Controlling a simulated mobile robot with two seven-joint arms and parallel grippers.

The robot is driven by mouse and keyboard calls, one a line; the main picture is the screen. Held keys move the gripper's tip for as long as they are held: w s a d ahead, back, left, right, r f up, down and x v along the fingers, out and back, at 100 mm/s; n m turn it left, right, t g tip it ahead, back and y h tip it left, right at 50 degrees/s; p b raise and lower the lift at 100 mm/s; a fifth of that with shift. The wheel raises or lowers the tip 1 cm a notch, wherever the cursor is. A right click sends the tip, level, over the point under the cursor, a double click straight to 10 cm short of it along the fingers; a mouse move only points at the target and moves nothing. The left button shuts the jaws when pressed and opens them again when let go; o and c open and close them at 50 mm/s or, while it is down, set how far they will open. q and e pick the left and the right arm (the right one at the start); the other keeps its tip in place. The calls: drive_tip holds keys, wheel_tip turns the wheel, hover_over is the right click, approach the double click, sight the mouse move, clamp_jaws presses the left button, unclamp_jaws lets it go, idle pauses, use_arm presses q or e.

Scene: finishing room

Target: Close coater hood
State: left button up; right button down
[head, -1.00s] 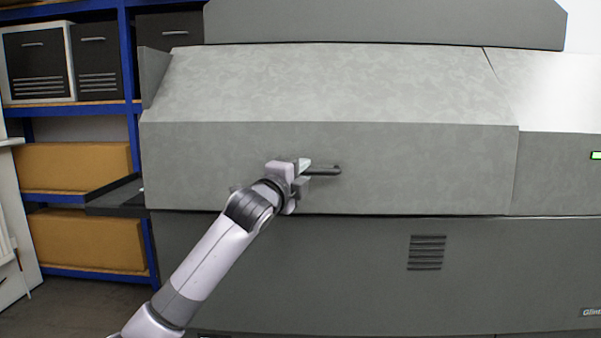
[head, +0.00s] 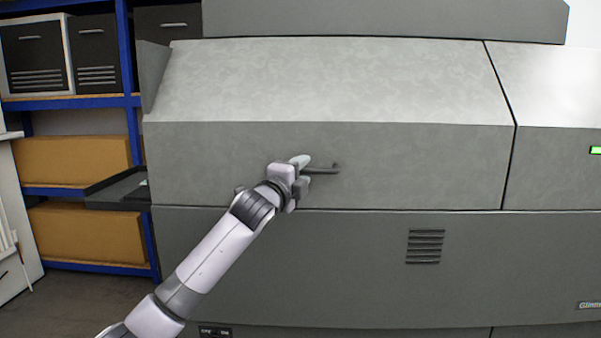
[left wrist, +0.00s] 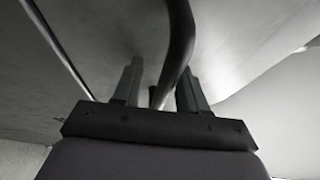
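The coater hood (head: 420,160) is the grey mottled cover across the front of the large machine. It lies down, its front face about level with the panel to its right, with a thin dark seam between them. The bar handle (head: 322,170) is on its front face. My left gripper (head: 303,173) is at the left end of the handle, with its fingers spread. In the left wrist view the dark handle (left wrist: 180,45) passes between the two fingers, nearer the right one, with a gap to the left one. My right gripper is not in view.
A dark tray (head: 118,190) juts out left of the machine at about the hood's lower edge. Blue shelving (head: 70,102) with boxes stands behind it. The lower front panel (head: 330,260) has a vent. A green light (head: 596,150) shows at the right.

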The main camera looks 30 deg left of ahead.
use_arm(q)
drive_tip(key=s+d+b, duration=0.1)
drive_tip(key=s, duration=0.6)
drive_tip(key=shift+f, duration=0.4)
idle(0.3)
drive_tip(key=s+d+f+n+g+h+p, duration=0.1)
drive_tip(key=s+d+f+n+g, duration=0.2)
drive_tip(key=f, duration=0.6)
drive_tip(key=s+d+f+n+h+p, duration=0.1)
drive_tip(key=s+d+f+h+p, duration=0.1)
drive_tip(key=d+f, duration=0.5)
drive_tip(key=s+d+f+n+g+h+p, duration=0.1)
drive_tip(key=s+f+n+g, duration=0.15)
drive_tip(key=f, duration=0.85)
drive_tip(key=s+d+f+n+g+p, duration=0.1)
drive_tip(key=s+d+f+n, duration=0.1)
drive_tip(key=s, duration=0.5)
drive_tip(key=s+d+f+n+g+p, duration=0.1)
drive_tip(key=s+d+f+n, duration=0.2)
drive_tip(key=s+f, duration=0.4)
drive_tip(key=s+d+f+n+g+h+p, duration=0.1)
drive_tip(key=s+d+f+n, duration=0.2)
drive_tip(key=s, duration=0.4)
drive_tip(key=shift+s+d+f, duration=0.15)
drive_tip(key=shift+d+f, duration=0.35)
drive_tip(key=shift+f, duration=0.25)
